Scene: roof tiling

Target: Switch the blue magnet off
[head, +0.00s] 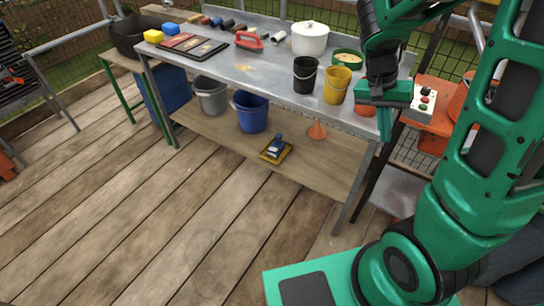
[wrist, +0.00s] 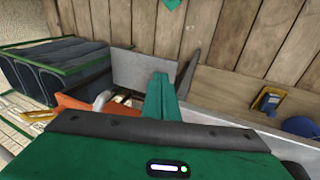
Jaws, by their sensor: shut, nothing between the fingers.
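My gripper (head: 384,132) is green and points down beside the right end of the metal workbench (head: 225,62). Its fingers are together and empty; they also show shut in the wrist view (wrist: 161,92). A pale control box (head: 424,101) with red and dark buttons sits on an orange stand (head: 433,84), just right of my gripper and apart from it. I cannot make out a part that is clearly a blue magnet. A blue-handled tool on a yellow tray (head: 275,149) lies on the lower shelf, and it also shows in the wrist view (wrist: 268,101).
The plank floor (head: 150,210) in front is clear.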

